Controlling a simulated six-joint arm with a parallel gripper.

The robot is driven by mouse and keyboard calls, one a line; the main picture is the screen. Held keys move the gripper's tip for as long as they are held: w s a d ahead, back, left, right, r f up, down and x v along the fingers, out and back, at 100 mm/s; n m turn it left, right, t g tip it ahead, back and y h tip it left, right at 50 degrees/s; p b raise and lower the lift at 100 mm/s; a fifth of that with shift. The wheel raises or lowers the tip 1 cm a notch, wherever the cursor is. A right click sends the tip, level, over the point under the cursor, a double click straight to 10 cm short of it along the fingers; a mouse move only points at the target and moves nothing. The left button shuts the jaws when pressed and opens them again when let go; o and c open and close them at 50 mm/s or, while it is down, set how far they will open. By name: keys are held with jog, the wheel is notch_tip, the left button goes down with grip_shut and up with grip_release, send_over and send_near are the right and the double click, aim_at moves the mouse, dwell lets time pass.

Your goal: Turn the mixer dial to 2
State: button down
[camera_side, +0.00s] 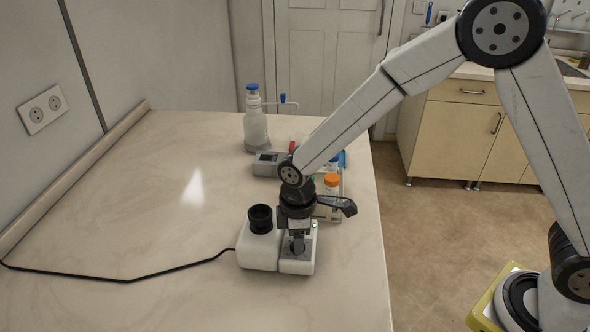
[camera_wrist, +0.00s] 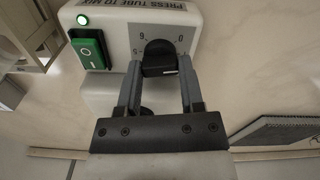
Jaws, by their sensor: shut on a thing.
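The white mixer (camera_side: 258,250) stands on the counter, with a black cup-shaped head (camera_side: 260,218) on its top left. In the wrist view its panel (camera_wrist: 118,38) shows a black dial knob (camera_wrist: 160,58) with a white mark near its lower edge. Printed digits show around the knob, though some are hidden by the knob and fingers. A green rocker switch (camera_wrist: 89,49) sits beside it, with a lit green lamp (camera_wrist: 82,20). My gripper (camera_wrist: 160,70) reaches down to the panel, shut on the dial knob, one finger on each side. In the side view my gripper (camera_side: 297,243) hides the dial.
Behind the mixer stand a dispenser bottle (camera_side: 255,128) with a blue cap, a grey device (camera_side: 267,164) and an orange-capped bottle (camera_side: 331,184). A black cable (camera_side: 130,279) runs left from the mixer. The counter's left side (camera_side: 130,210) is clear.

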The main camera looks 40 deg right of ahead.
jog(key=m, duration=0.5)
jog(key=shift+m, duration=0.3)
jog(key=m, duration=0.5)
jog(key=shift+r+m, duration=0.1)
jog(key=shift+m, duration=0.2)
jog(key=shift+c, duration=1.1)
grip_release()
jog(key=shift+r, duration=3.9)
